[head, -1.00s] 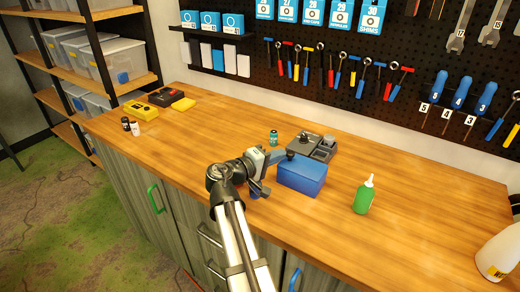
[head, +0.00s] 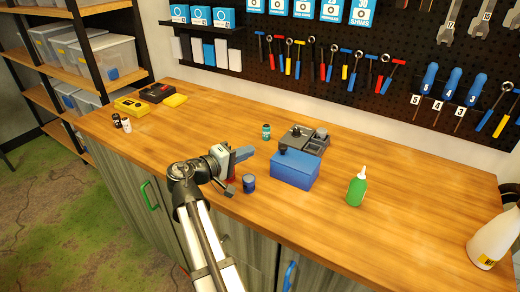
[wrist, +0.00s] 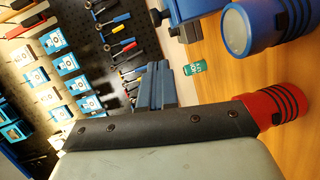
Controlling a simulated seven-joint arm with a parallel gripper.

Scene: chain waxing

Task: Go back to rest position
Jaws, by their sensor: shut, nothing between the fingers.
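My gripper (head: 246,154) is shut and empty above the bench, left of the blue box (head: 294,170) and apart from it. Its blue fingers also show closed together in the wrist view (wrist: 155,90).
Black and yellow cases (head: 156,92) lie at back left. The front middle bench is clear.

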